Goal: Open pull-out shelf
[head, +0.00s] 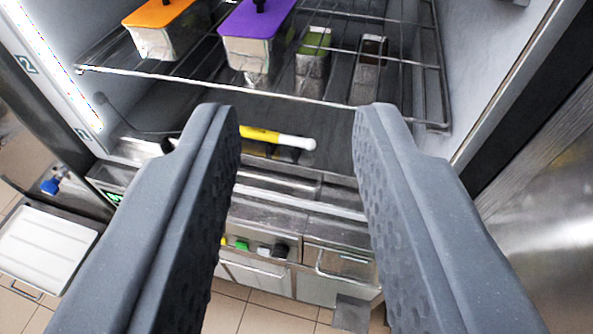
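A wire shelf (205,83) sits inside the freezer cabinet, across the upper part of the head view. Its front rail runs from the left wall toward my right finger, and its right end shows beyond that finger. My gripper (293,112) is open and empty. Its two grey fingers are wide apart, and their tips appear just below the front rail. I cannot tell whether either finger touches the rail. The shelf holds an orange-lidded metal container (165,38), a purple-lidded one (252,50), and two narrow open ones (312,68) (371,62).
A yellow stick with a white end (277,138) shows between my fingers, below the shelf. Cabinet walls (478,70) flank the shelf. Below are metal ledges (300,212) and a panel with coloured knobs (258,247). A white-topped unit (42,248) stands lower left on tiled floor.

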